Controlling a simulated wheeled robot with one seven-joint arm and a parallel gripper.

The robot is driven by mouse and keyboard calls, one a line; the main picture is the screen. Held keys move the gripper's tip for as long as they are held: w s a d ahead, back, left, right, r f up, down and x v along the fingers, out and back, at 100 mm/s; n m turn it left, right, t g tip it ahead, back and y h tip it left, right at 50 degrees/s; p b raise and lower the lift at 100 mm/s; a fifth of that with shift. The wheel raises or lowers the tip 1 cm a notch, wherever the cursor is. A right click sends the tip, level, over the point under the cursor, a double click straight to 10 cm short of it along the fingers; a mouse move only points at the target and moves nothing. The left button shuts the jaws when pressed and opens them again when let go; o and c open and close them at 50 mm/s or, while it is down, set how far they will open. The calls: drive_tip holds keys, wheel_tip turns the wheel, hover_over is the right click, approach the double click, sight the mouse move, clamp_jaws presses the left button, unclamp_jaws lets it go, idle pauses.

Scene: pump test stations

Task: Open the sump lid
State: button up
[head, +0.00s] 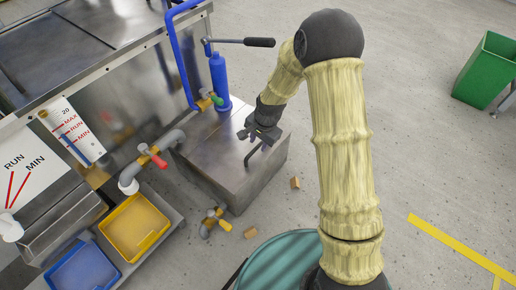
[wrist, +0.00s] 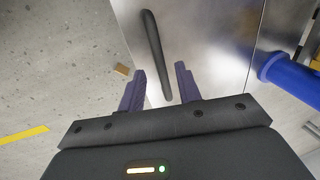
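The sump lid (head: 218,150) is the flat metal top of a low steel box on the floor, and it looks closed. A dark bar handle (head: 254,153) stands on it near its right side. In the wrist view the handle (wrist: 152,45) runs away from me over the shiny lid (wrist: 205,38). My gripper (head: 257,136) is over the lid close to the handle. Its two purple fingers (wrist: 160,72) are open, and the handle's near end shows between them in the picture. I cannot tell whether they touch it or how high above it they are.
A blue hand pump (head: 219,78) with a black-gripped lever (head: 259,42) stands behind the gripper. Pipes with a red-handled valve (head: 152,157) are at left, above a yellow bin (head: 135,228) and a blue bin (head: 83,270). Small brown blocks (head: 295,183) lie on open floor at right.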

drive_tip(key=shift+w+a+f, duration=0.15)
drive_tip(key=shift+f, duration=0.75)
clamp_jaws()
drive_tip(key=shift+r, duration=0.2)
